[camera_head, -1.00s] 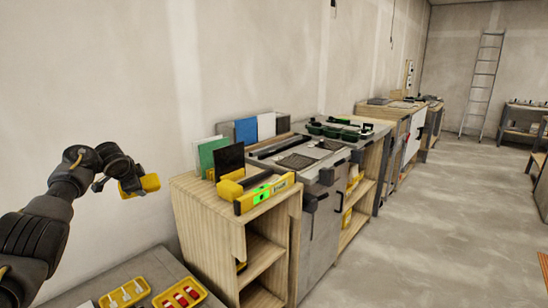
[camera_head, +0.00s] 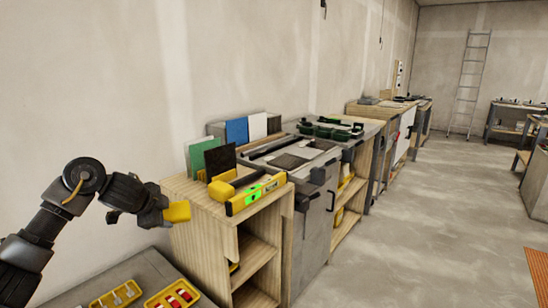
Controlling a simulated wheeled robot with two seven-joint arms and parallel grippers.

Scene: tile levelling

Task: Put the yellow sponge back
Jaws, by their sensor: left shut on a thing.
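The yellow sponge (camera_head: 178,212) is held in my left gripper (camera_head: 160,213), which is shut on it. The gripper and sponge are in the air at the left, just in front of the left edge of the wooden cabinet (camera_head: 185,190) as seen in the head view. Part of the sponge is hidden by the gripper. My right gripper is not in view.
On the cabinet lie a yellow level (camera_head: 257,193), a yellow-handled tool (camera_head: 222,189), and upright green and black sheets (camera_head: 220,160). Yellow trays with small parts (camera_head: 172,295) sit on a grey surface below. Grey cabinets continue right; open floor lies beyond.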

